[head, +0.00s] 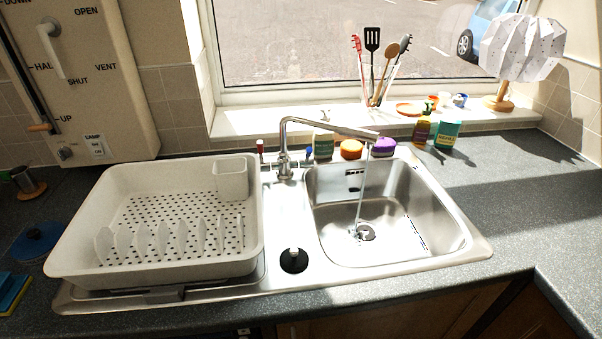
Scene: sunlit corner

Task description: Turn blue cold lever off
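The steel mixer tap (284,165) stands at the back edge of the sink, its spout reaching right over the basin. A thin stream of water (360,190) falls from the spout to the drain. The blue-marked cold lever (308,156) is a small upright handle just right of the tap body. A red-marked lever (260,150) stands upright on the left side. The exact angle of the blue lever is too small to tell. My gripper is not in this view.
A white dish rack (75,238) fills the left drainer. A black plug (294,260) sits beside the basin (440,228). An orange sponge (350,149), a purple item (383,147) and a brown bottle (421,130) stand behind the basin. The right worktop (520,205) is largely clear.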

